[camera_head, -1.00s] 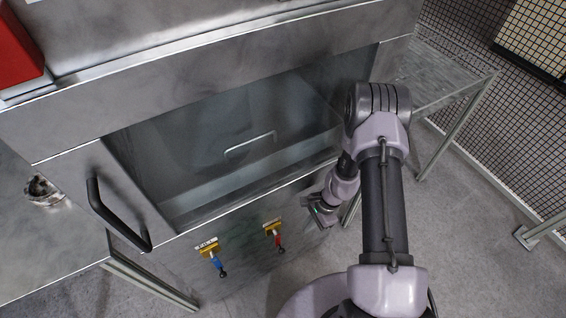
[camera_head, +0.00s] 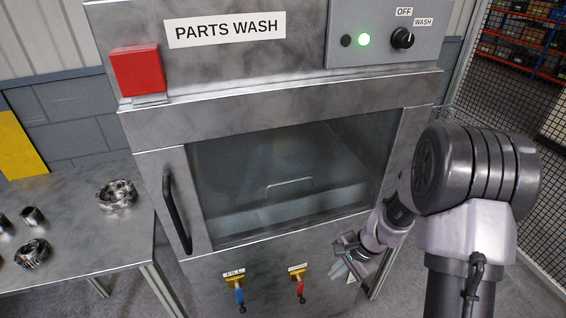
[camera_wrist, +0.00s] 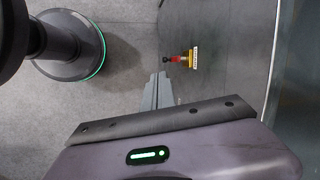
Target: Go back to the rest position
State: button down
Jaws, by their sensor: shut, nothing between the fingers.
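My gripper (camera_head: 346,262) hangs at the end of my bent arm, in front of the lower right front of the parts washer (camera_head: 214,292). In the wrist view its two fingers (camera_wrist: 158,92) lie together with nothing between them. It is apart from the red-handled valve (camera_head: 299,284), which is to its left in the head view and also shows in the wrist view (camera_wrist: 183,58). The blue-handled fill valve (camera_head: 237,290) is further left.
The washer door (camera_head: 172,215) with its black handle looks closed over a dark window. Metal parts, including a ring gear (camera_head: 116,195), sit on the left table (camera_head: 80,254). Mesh fencing (camera_head: 510,110) stands at right.

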jog(key=s+a+r+n+t, duration=0.1)
jog(key=s+a+r+n, duration=0.1)
jog(key=r, duration=0.7)
jog(key=s+a+r+n+t, duration=0.1)
jog(key=s+a+r+n, duration=0.15)
jog(key=r, duration=0.65)
jog(key=s+r+n+t+h, duration=0.1)
jog(key=s+r, duration=0.3)
jog(key=s, duration=0.3)
jog(key=s+r+n+t, duration=0.1)
jog(key=s+r, duration=0.4)
jog(key=s, duration=0.3)
jog(key=shift+r+n+t+h+b, duration=0.25)
jog(key=shift+n+t+h+b, duration=0.1)
jog(key=shift+h+b, duration=0.1)
